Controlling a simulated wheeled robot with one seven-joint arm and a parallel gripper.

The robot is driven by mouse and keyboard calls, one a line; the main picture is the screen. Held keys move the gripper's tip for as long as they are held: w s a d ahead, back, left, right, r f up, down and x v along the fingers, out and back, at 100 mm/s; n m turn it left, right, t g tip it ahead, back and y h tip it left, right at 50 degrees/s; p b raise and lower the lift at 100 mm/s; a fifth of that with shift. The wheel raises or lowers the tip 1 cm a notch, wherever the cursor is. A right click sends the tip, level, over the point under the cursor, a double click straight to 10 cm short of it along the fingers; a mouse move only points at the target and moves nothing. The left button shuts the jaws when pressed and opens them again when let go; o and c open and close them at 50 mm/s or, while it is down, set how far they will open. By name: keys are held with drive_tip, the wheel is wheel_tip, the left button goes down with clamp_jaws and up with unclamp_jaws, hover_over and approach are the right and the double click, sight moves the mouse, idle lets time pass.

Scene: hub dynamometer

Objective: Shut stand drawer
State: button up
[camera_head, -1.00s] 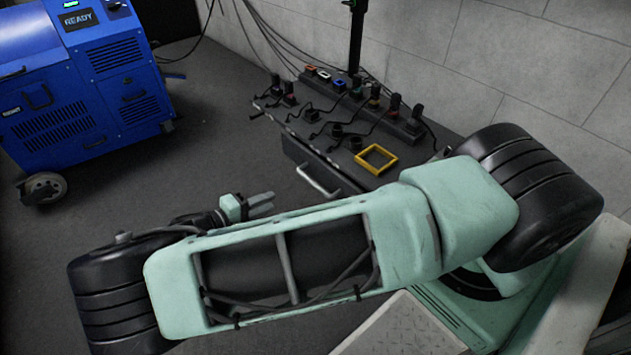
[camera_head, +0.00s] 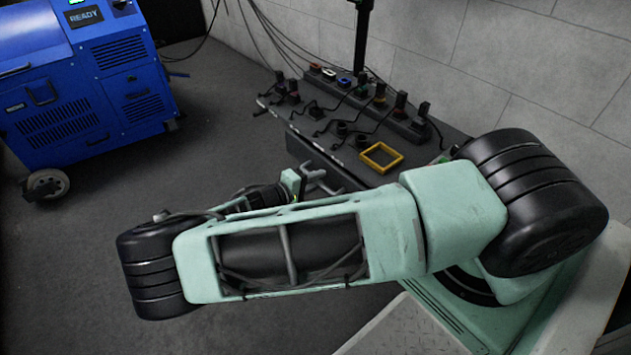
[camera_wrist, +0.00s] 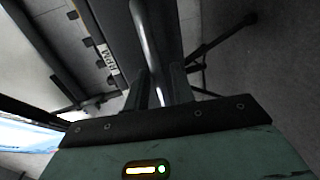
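The dark stand (camera_head: 298,147) stands against the wall, with its drawer on the side facing my arm. The drawer's silver bar handle (camera_wrist: 148,40) runs down the wrist view from the top, in front of the dark drawer front (camera_wrist: 170,25). My gripper (camera_head: 322,180) is at the handle in the head view; it also shows in the wrist view (camera_wrist: 160,85). Its two fingers stand apart, one on each side of the handle's near end. A gap shows beside the right finger. My arm hides the lower drawer, so how far it stands out cannot be told.
On the stand top lie a yellow square frame (camera_head: 381,157), several black plugs with cables, and a strip of connectors (camera_head: 400,115). A blue wheeled machine (camera_head: 85,85) stands at the left. The grey floor (camera_head: 200,150) between is clear.

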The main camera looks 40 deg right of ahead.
clamp_jaws()
drive_tip(key=shift+r+p+x, duration=0.25)
drive_tip(key=shift+p+x, duration=0.1)
drive_tip(key=shift+x, duration=0.9)
unclamp_jaws()
drive_tip(key=shift+d, duration=0.15)
drive_tip(key=p+v, duration=0.2)
drive_tip(key=v, duration=1.5)
drive_tip(key=shift+a, duration=0.25)
